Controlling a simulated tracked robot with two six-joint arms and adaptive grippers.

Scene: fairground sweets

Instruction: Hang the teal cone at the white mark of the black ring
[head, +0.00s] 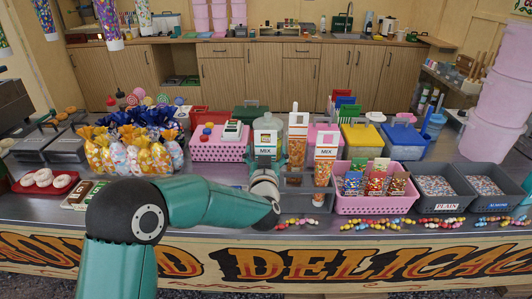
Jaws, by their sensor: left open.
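Several cone-shaped sweet bags hang at the top left, cut by the top edge: one cone (46,20), a second cone (108,20) and a third cone (143,16). I cannot tell which one, if any, is the teal cone. The black ring and its white mark are not visible. My left gripper (266,160) is open at the middle of the counter, in front of a white-labelled MIX container (268,124). It is far to the right of and below the hanging cones. I see nothing held in it. My right gripper is not in view.
The counter (240,228) is crowded. Wrapped sweet bags (125,150) stand left of my gripper. A pink basket (375,205) and grey bins (440,203) stand to the right. Loose sweets (375,224) lie along the front. Pink tubs (495,100) are stacked at the far right.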

